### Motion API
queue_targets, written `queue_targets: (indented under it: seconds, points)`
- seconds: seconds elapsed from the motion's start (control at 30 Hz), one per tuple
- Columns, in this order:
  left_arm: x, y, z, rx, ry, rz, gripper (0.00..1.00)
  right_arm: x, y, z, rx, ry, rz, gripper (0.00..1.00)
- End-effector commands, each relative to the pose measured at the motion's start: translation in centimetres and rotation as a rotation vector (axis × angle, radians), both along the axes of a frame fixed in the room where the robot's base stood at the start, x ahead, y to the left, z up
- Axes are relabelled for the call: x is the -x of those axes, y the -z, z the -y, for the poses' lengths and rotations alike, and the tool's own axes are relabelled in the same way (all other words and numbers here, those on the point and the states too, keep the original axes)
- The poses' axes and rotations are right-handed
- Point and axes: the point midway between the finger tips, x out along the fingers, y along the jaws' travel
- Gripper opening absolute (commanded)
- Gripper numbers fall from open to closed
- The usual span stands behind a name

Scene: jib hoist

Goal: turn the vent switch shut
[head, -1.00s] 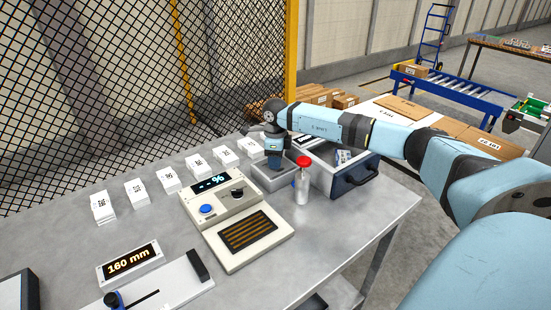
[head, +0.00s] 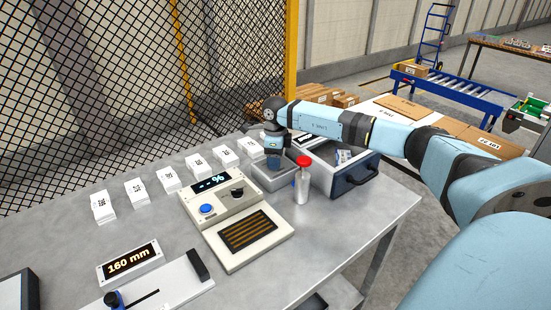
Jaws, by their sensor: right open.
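A cream device (head: 220,202) on the metal bench has a black rotary knob (head: 237,192), a blue button (head: 206,209) and a display reading "- - %". The knob is the only switch-like part I can make out; I cannot read its label or its setting. My right gripper (head: 273,163) is open, pointing down over a small grey tray (head: 272,182). It is behind and to the right of the knob, apart from it. Its fingertips are small and partly unclear. My left gripper is not in view.
A red-capped bottle (head: 302,184) stands right of the device, beside an open drawer box (head: 345,184). Several white label stacks (head: 168,181) line the back. A slatted panel (head: 248,232) lies before the knob. A "160 mm" display (head: 130,261) is at front left.

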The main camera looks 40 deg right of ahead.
Motion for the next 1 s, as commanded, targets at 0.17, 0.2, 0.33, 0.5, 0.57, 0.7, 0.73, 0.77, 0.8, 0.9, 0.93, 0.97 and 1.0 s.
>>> queue_targets:
  seconds: [0.17, 0.2, 0.33, 0.5, 0.57, 0.7, 0.73, 0.77, 0.8, 0.9, 0.93, 0.97, 1.0]
  points:
    - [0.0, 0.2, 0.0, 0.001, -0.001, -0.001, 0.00, -0.1, -3.0, 0.1, 0.002, 0.001, 0.005, 0.62]
    - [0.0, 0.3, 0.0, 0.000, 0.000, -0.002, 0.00, -0.1, -4.0, 0.1, 0.002, 0.001, 0.006, 0.62]
    - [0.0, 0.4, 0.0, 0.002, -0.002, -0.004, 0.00, -0.1, -7.0, 0.0, 0.000, -0.001, 0.006, 0.62]
    - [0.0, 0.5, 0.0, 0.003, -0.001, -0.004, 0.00, -0.1, -10.6, 0.0, -0.001, 0.000, 0.006, 0.62]
    - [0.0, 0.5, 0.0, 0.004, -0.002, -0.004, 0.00, 0.0, -11.5, 0.0, 0.001, 0.001, 0.004, 0.62]
    - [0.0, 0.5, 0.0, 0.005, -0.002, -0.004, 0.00, 0.0, -12.9, 0.0, 0.000, 0.001, 0.003, 0.62]
    - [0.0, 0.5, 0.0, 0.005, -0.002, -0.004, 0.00, 0.0, -13.0, 0.0, 0.001, 0.001, 0.002, 0.62]
    - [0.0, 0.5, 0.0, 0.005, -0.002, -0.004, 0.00, 0.0, -13.1, 0.0, 0.001, 0.001, 0.002, 0.62]
    - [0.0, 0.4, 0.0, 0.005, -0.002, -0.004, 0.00, 0.0, -13.3, 0.0, 0.001, 0.001, 0.002, 0.62]
    - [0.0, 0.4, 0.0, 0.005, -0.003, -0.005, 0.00, 0.0, -13.4, 0.0, 0.000, 0.001, 0.001, 0.62]
    - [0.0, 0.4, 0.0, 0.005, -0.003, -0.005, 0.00, 0.0, -13.4, 0.0, 0.000, 0.001, 0.001, 0.62]
    - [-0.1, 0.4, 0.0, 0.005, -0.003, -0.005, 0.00, 0.0, -13.4, 0.0, 0.000, 0.001, 0.001, 0.62]
    - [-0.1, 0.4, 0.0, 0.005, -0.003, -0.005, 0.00, 0.0, -13.4, 0.0, 0.000, 0.001, 0.001, 0.62]
